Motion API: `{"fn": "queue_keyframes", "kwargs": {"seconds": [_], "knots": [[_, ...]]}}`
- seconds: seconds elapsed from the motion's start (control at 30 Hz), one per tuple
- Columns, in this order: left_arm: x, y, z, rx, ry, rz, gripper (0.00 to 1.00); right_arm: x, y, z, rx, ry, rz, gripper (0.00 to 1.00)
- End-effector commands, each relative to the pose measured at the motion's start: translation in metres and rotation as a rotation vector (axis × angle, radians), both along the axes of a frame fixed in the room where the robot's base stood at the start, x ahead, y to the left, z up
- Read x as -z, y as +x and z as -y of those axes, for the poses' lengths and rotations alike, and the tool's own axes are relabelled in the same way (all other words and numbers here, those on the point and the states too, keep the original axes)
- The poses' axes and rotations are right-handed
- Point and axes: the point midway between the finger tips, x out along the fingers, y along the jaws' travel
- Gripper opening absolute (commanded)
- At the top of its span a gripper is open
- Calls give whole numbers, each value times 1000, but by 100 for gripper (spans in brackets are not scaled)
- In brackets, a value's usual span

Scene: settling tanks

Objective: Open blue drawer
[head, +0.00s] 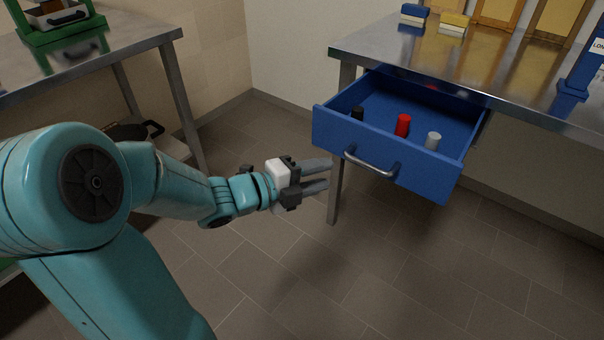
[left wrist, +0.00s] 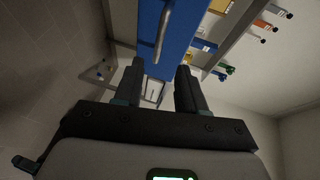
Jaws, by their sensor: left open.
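The blue drawer (head: 386,149) stands pulled out from under the metal table at the right in the head view. A black, a red (head: 403,125) and a light grey (head: 433,140) cylinder stand inside it. Its metal handle (head: 371,163) is on the front face. My left gripper (head: 328,174) is open and empty, a little left of the handle and apart from it. In the left wrist view the drawer front (left wrist: 184,35) and handle (left wrist: 163,32) show beyond the open fingers (left wrist: 161,80). My right gripper is not in view.
The metal table (head: 460,60) carries blue and yellow blocks (head: 453,21) and wooden frames at the back. Another metal table (head: 85,60) with a green stand is at the left, with a dark pan (head: 128,132) below. The tiled floor between them is clear.

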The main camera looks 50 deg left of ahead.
Motion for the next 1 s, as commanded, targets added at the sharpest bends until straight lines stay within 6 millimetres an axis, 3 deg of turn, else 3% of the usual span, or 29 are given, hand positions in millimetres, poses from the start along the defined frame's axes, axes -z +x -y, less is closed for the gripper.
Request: {"fn": "queue_keyframes", "kwargs": {"seconds": [0.1,0.3,0.87,1.0], "knots": [[-5,-22,-5,-7,0,-1,40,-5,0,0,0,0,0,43],[-7,-37,-6,-1,-1,-1,40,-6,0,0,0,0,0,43],[-7,-39,-6,1,0,0,40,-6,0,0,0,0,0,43],[-6,-29,10,56,-20,6,40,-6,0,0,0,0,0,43]]}}
